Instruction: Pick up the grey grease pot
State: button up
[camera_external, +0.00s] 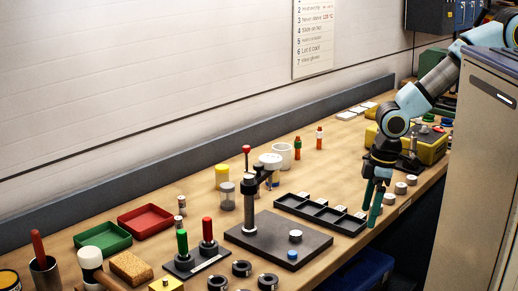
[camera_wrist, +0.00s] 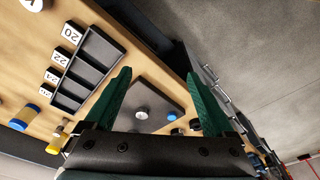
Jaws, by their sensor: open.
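A squat pot with a grey lid (camera_external: 228,195) stands on the bench in the external view, left of the black press and just in front of a yellow-lidded pot (camera_external: 222,176). It looks like the grey grease pot, but its label is too small to read. My gripper (camera_external: 373,207) points down near the bench's front edge, well to the right of that pot and apart from it. Its green fingers are open and empty in the wrist view (camera_wrist: 158,76). I cannot pick out the grey pot in the wrist view.
The black press (camera_external: 249,208) on its dark base plate (camera_external: 300,244) and a black compartment tray (camera_external: 285,201) lie between my gripper and the pot. Red (camera_external: 145,221) and green (camera_external: 103,239) trays are farther left.

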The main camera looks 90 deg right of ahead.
notch_tip(320, 180, up, 17)
jog(key=w+d+m+t+y, duration=0.1)
jog(key=w+d+m+y, duration=0.2)
jog(key=w+d+m, duration=0.6)
jog(key=w+d+m+t+y, duration=0.2)
jog(key=w+d+m+y, duration=0.4)
jog(key=w, duration=0.5)
jog(key=w+d+m+t, duration=0.3)
jog(key=d+m, duration=0.3)
jog(key=d, duration=0.3)
jog(key=w+d+m+t, duration=0.2)
jog(key=d+m, duration=0.3)
jog(key=d, duration=0.4)
send_near(231, 183)
jog(key=shift+m+t, duration=0.3)
jog(key=p+x, duration=0.2)
jog(key=x, duration=0.3)
jog(key=shift+a+f, duration=0.15)
jog(key=shift+a, duration=0.15)
jog(key=p+x, duration=0.2)
jog(key=x, duration=0.1)
jog(key=shift+w+a+f, duration=0.15)
jog(key=shift+w+f, duration=0.05)
jog(key=shift+w+a+f+p, duration=0.25)
jog(key=shift+w+f+p, duration=0.1)
jog(key=shift+w, duration=0.05)
jog(key=shift+c, duration=0.4)
